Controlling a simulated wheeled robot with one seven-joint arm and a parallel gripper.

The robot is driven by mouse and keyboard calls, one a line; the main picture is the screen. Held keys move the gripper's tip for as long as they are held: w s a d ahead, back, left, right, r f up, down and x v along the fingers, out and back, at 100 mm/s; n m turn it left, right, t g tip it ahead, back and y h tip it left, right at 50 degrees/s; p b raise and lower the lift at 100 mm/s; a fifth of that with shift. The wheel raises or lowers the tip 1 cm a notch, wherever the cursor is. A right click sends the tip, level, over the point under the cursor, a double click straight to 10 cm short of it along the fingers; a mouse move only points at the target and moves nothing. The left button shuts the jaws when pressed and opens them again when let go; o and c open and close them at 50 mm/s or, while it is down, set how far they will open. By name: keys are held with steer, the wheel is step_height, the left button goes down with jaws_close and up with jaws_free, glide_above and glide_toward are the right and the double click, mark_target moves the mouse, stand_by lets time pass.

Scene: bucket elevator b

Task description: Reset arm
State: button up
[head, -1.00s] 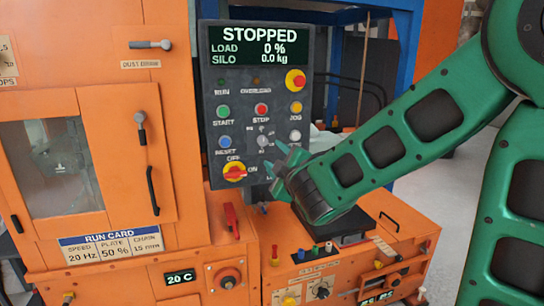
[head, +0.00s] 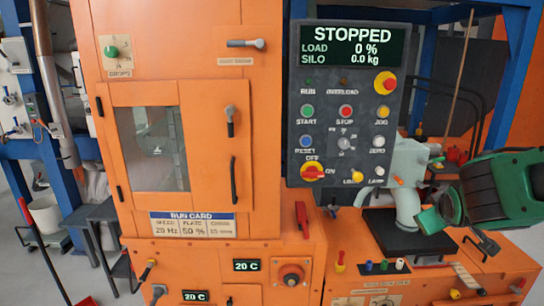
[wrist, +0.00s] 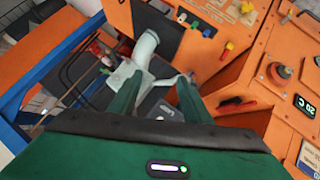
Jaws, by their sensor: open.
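My gripper (wrist: 155,100) is open and empty in the wrist view, its two green fingers apart with nothing between them. In the head view my green arm comes in from the right edge, and its wrist end (head: 450,208) is low beside the pale curved pipe (head: 408,195). The fingertips are hard to make out there. The dark control panel (head: 347,105) stands left of my arm, clear of it. Its screen reads STOPPED, load 0 % and silo 0.0 kg. Its red-and-yellow switch (head: 312,171) sits at the lower left of the panel.
The orange machine cabinet (head: 190,30) with a windowed door fills the left and middle. A lower orange box (head: 480,280) with knobs and coloured plugs lies below my arm. A blue frame (head: 515,75) stands behind.

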steer(key=s+f+m+g+y, duration=0.2)
steer(key=s+m+g, duration=0.2)
steer(key=s, duration=1)
steer(key=s+f+m+g+y, duration=0.2)
steer(key=s+m+g, duration=0.3)
steer(key=s, duration=0.9)
steer(key=shift+s+f+y, duration=0.15)
steer(key=shift+f+y, duration=0.15)
steer(key=shift+f, duration=0.4)
steer(key=shift+a, duration=0.1)
steer(key=shift+w+f+g, duration=0.25)
steer(key=shift+w+g, duration=0.05)
steer(key=shift+w, duration=0.35)
